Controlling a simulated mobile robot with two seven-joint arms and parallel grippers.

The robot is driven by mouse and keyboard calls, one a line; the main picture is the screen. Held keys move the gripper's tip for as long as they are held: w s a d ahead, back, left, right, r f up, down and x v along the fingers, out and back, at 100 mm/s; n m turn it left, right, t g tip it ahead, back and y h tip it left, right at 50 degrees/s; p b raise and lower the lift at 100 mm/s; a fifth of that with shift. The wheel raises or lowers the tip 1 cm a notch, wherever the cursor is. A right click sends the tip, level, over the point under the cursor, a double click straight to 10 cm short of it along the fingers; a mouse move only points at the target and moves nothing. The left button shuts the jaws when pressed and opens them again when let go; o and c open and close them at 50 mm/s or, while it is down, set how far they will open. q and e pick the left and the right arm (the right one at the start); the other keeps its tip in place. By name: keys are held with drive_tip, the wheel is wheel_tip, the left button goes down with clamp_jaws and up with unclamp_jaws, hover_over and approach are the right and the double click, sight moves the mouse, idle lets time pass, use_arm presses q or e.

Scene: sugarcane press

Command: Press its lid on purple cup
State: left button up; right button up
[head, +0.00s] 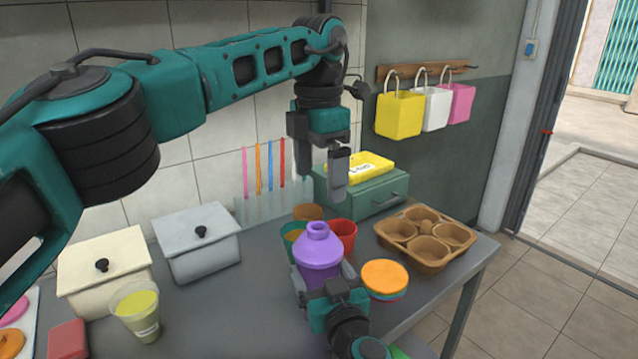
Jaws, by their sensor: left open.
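The purple cup (318,274) stands upright on the grey table, with a purple domed lid (318,240) with a short neck on top of it. The lid looks level; I cannot tell whether its rim is fully seated. My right gripper (322,281) comes from the front, its fingers on both sides of the cup's lower part, closed around it. The gripper hides the cup's base. My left gripper (321,172) is open and empty, pointing down above the lid with a clear gap.
Red (343,235), green (291,236) and brown (308,212) cups stand close behind. A lid stack (385,276) and brown cup carrier (425,259) are at right. Straws (257,172) and a green drawer box (375,200) stand behind. A juice cup (137,312) stands left.

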drive_tip(key=o, duration=1.3)
drive_tip(key=p+v, duration=0.2)
drive_tip(key=v, duration=1.1)
drive_tip(key=shift+p, duration=0.4)
